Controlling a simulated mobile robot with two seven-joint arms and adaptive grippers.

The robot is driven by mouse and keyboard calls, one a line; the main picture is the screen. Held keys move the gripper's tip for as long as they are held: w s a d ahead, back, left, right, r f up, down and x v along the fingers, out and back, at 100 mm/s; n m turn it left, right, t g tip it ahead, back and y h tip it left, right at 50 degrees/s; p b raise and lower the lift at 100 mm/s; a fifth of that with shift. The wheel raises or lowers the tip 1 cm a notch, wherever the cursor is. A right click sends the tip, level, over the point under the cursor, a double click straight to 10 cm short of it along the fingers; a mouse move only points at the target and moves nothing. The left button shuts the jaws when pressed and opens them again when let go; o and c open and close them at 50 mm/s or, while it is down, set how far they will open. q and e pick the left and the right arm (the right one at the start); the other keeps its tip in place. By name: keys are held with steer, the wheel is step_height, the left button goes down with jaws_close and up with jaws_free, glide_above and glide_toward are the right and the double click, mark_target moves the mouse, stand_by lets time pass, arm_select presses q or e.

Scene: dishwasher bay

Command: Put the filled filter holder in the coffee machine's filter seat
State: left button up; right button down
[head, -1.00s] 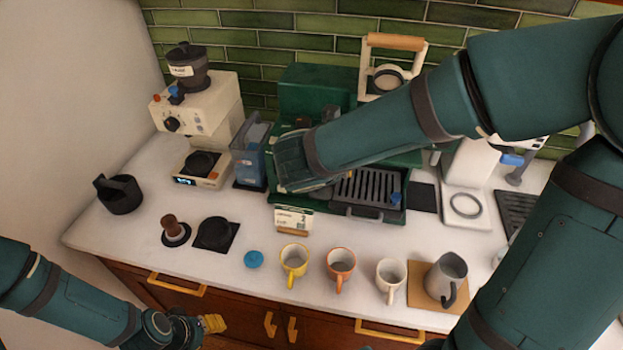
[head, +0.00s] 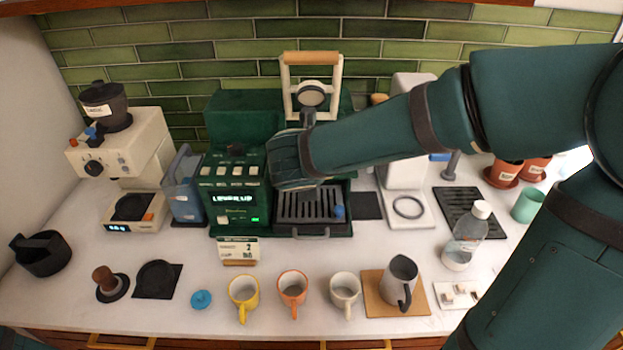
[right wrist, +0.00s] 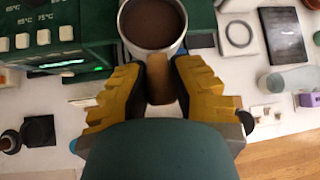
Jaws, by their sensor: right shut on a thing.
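The filter holder (right wrist: 152,22) is a round metal basket filled with brown grounds, at the top of the right wrist view. My right gripper (right wrist: 160,72) is shut on its brown handle, with yellow fingers on both sides. The grounds face the wrist camera uncovered. The green coffee machine (head: 237,183) stands against the tiled wall, with a lit display and several buttons. In the head view my right arm reaches across the machine's front, above the drip tray (head: 312,206), and hides the holder and the filter seat. My left gripper is out of view.
A cream grinder (head: 145,140) and blue water tank (head: 184,190) stand left of the machine. Yellow (head: 243,292), orange (head: 292,287) and white mugs and a grey pitcher (head: 399,282) line the counter front. A bottle (head: 466,238) stands at right.

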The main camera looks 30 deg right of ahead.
steer(key=shift+w+d+f, duration=0.2)
steer(key=shift+w+d, duration=0.05)
steer(key=shift+w, duration=0.2)
steer(key=w+d, duration=0.2)
steer(key=w, duration=0.1)
steer(key=w+d, duration=0.1)
steer(key=shift+w, duration=0.4)
steer(key=shift+w+d+f+b, duration=0.1)
steer(key=shift+w+f+b, duration=0.1)
steer(key=shift+f+b, duration=0.25)
steer(key=shift+w+d+f+b, duration=0.15)
steer(key=shift+f+b, duration=0.15)
steer(key=shift+f, duration=0.25)
steer(key=shift+f+b, duration=0.85)
steer(key=shift+f, duration=0.15)
steer(key=shift+f, duration=0.3)
steer(key=c, duration=0.9)
jaws_free()
steer(key=shift+o, duration=0.2)
steer(key=shift+a, duration=0.1)
